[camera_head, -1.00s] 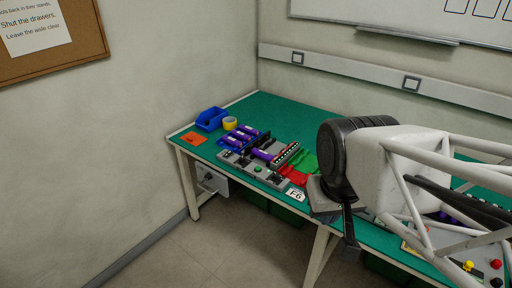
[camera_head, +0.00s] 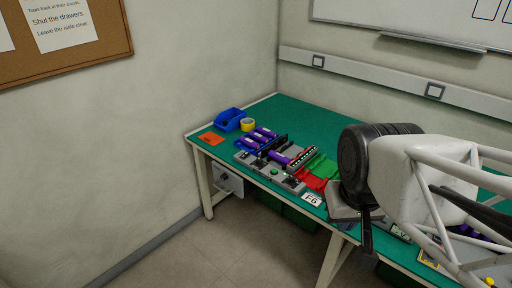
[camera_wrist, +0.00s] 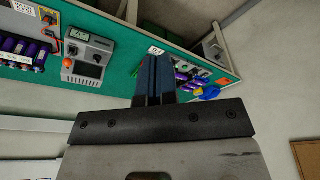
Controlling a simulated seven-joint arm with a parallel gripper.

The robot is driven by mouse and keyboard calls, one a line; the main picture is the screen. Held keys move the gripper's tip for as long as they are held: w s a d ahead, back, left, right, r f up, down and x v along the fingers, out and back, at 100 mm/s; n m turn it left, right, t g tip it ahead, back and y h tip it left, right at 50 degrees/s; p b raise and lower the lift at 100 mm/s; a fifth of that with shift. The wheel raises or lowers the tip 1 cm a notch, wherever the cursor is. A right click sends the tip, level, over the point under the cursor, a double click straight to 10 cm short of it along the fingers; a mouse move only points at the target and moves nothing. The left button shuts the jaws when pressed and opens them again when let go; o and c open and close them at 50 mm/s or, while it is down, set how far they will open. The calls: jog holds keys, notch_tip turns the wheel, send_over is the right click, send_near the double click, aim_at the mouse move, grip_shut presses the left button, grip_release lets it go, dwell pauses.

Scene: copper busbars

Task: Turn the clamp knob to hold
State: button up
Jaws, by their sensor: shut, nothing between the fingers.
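A grey fixture (camera_head: 268,171) with a green button stands near the front edge of the green bench, left of my arm. A purple busbar piece (camera_head: 279,158) lies across it. Small dark parts sit on the fixture; I cannot tell which one is the clamp knob, nor its setting. My gripper shows in the wrist view with its two dark fingers (camera_wrist: 153,78) together and nothing between them. It is above the bench and apart from the fixture. In the head view my arm's end hides part of the bench to the right of the fixture.
A blue bin (camera_head: 229,120), a yellow roll (camera_head: 247,125) and an orange card (camera_head: 211,139) are at the bench's left end. Red (camera_head: 318,180) and green (camera_head: 323,166) trays lie right of the fixture. The wrist view shows a grey meter box (camera_wrist: 88,60).

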jog(key=o, duration=0.5)
jog(key=shift+w, duration=0.1)
jog(key=shift+c, duration=0.2)
jog(key=o, duration=0.5)
jog(key=shift+w+r, duration=0.25)
jog(key=shift+w, duration=0.4)
jog(key=shift+o, duration=0.5)
jog(key=w+a+r+n, duration=0.1)
jog(key=w+n, duration=0.3)
jog(key=w, duration=1.1)
jog(key=shift+a+r+g, duration=0.15)
jog(key=shift+r+g, duration=0.15)
jog(key=shift+r, duration=0.1)
jog(key=n+g, duration=0.2)
jog(key=n, duration=1)
send_over(260, 160)
jog(key=f, duration=2.8)
jog(key=shift+s, duration=0.2)
jog(key=shift+w+a+f, duration=0.1)
jog(key=shift+w+f, duration=0.3)
jog(key=shift+f, duration=0.1)
jog(key=shift+f, duration=0.15)
